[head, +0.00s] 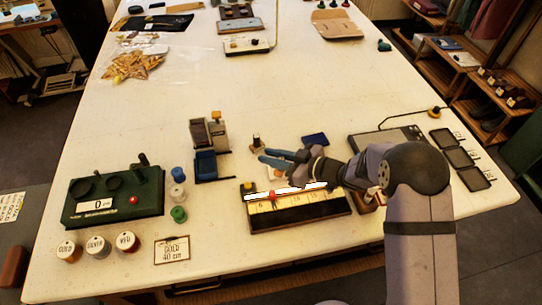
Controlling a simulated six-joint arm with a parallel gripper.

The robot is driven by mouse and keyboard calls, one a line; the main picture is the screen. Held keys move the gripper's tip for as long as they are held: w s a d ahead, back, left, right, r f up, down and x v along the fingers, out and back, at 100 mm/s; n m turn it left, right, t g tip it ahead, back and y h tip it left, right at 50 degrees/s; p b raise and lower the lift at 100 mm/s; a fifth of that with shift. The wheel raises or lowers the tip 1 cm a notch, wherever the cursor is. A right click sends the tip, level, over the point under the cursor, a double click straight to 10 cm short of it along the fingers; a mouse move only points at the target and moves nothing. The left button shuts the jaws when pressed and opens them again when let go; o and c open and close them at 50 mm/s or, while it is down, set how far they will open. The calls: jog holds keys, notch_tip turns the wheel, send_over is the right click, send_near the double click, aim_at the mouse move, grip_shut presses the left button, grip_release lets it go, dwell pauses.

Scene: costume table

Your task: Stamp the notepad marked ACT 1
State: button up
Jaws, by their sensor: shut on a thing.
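My gripper (266,156) is low over the near middle of the table, its fingers pointing left. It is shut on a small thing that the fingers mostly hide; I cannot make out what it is. A small dark-topped piece with a pale lower part (256,140) shows right at the fingertips; I cannot tell whether it is the held thing or stands behind. A dark blue flat pad (314,140) lies right of the fingers. A pale patch with orange (276,172) shows partly below the gripper. No ACT 1 marking is readable in the head view.
A ruler board (318,208) with a red slider lies in front of the gripper. Left are a blue-and-grey device (206,163), spools (178,193) and a green box (116,195). A grey slab (386,141) and dark trays (459,157) are right. The table's middle is clear.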

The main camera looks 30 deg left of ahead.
jog(key=shift+f+b, duration=0.35)
jog(key=shift+f, duration=0.2)
dwell(0.9)
jog(key=shift+r, duration=0.1)
notch_tip(320, 180, up, 7)
jog(key=p, duration=0.5)
jog(key=shift+p, duration=0.35)
